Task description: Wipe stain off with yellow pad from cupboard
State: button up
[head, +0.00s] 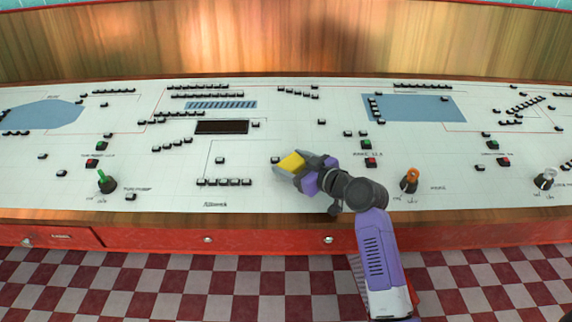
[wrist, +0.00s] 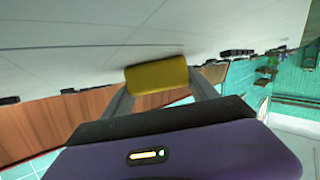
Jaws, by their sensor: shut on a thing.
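The yellow pad (head: 292,161) is held between the fingers of my gripper (head: 289,168) in the head view, over the white control panel top (head: 330,190). In the wrist view the pad (wrist: 157,77) sits between both fingertips of my gripper (wrist: 160,88). It is close to the white surface; I cannot tell whether it touches. No stain is clear on the white surface in either view. The part of the surface under my gripper and arm is hidden. No cupboard is clearly seen.
Rows of black buttons (head: 223,182), a green-topped switch (head: 105,182) and an orange-topped switch (head: 410,180) stand up from the panel. A wooden back wall (head: 280,40) rises behind. The red front has a drawer (head: 60,237) at left. The checkered floor (head: 200,285) in front is clear.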

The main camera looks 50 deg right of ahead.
aim_at(303, 164)
jog(key=shift+s+d+b, duration=0.4)
jog(key=shift+s+d, duration=0.55)
jog(key=shift+s, duration=0.3)
jog(key=shift+f, duration=0.1)
jog(key=shift+w+a, duration=0.75)
jog(key=shift+w, duration=0.2)
jog(key=shift+w+a, duration=0.7)
jog(key=shift+w, duration=0.2)
jog(key=shift+w+a+p, duration=0.25)
jog(key=shift+w+a, duration=0.55)
jog(key=shift+w, duration=0.2)
jog(key=shift+w+a+p, duration=0.2)
jog(key=shift+w+a, duration=0.55)
jog(key=shift+w, duration=0.25)
jog(key=shift+w+a+p, duration=0.25)
jog(key=shift+w+a, duration=0.55)
jog(key=shift+w, duration=0.2)
jog(key=shift+s+a+r+p, duration=0.15)
jog(key=shift+r+p, duration=0.7)
jog(key=shift+r, duration=0.15)
jog(key=shift+s+a+r+p, duration=0.1)
jog(key=shift+r+p, duration=0.8)
jog(key=shift+r, duration=0.15)
jog(key=shift+s+a+r+p, duration=0.15)
jog(key=shift+r+p, duration=0.7)
jog(key=shift+r, duration=0.15)
